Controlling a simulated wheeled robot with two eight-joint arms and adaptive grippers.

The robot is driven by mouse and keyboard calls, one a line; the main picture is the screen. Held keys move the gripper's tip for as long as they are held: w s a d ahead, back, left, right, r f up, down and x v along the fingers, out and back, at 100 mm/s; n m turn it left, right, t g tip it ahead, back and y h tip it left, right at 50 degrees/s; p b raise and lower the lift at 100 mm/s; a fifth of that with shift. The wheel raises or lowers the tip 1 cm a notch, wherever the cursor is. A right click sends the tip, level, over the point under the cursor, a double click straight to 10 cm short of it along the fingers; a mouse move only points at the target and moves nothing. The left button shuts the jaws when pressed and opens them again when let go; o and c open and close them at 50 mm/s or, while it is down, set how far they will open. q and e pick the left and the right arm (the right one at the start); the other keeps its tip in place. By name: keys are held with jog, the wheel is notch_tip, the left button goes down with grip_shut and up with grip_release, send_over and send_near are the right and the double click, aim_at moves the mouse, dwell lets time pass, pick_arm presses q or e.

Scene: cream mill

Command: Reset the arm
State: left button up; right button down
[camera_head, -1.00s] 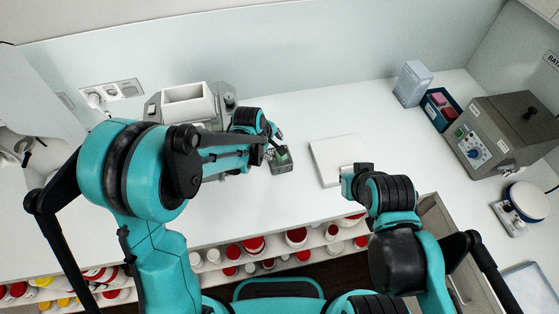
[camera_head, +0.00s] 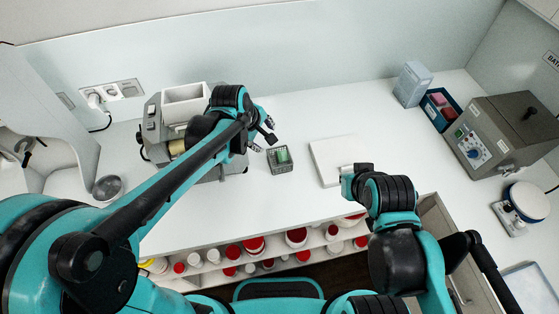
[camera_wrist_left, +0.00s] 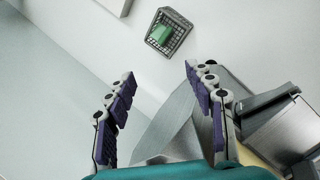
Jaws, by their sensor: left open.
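My left arm reaches in from the left in the head view. Its gripper (camera_head: 264,137) is open above the counter, beside the grey mill (camera_head: 153,125) and just left of a small dark wire basket (camera_head: 281,168). A green block (camera_head: 283,156) sits in the basket. The left wrist view shows the two purple-padded fingers (camera_wrist_left: 160,78) spread wide with nothing between them. The basket and its green block (camera_wrist_left: 162,33) lie beyond the fingertips there. My right arm's end (camera_head: 347,180) is low over a white board; its finger state is unclear.
The white board (camera_head: 326,152) lies mid-counter. At the right stand a blue bin (camera_head: 437,120), a grey box device (camera_head: 502,150) and a round-topped device (camera_head: 526,198). A metal cup (camera_head: 108,188) is at the left. The counter's back middle is clear.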

pick_arm(q)
jog(key=shift+r, duration=0.2)
dwell(0.3)
jog(key=s+a+r+m+t+y, duration=0.3)
jog(key=s+a+m, duration=0.8)
jog(key=s+a, duration=0.4)
notch_tip(320, 180, down, 13)
jog(key=s+b, duration=0.1)
jog(key=b, duration=1.2)
jog(key=shift+s+d, duration=0.15)
jog(key=shift+s, duration=0.25)
jog(key=shift+r, duration=0.15)
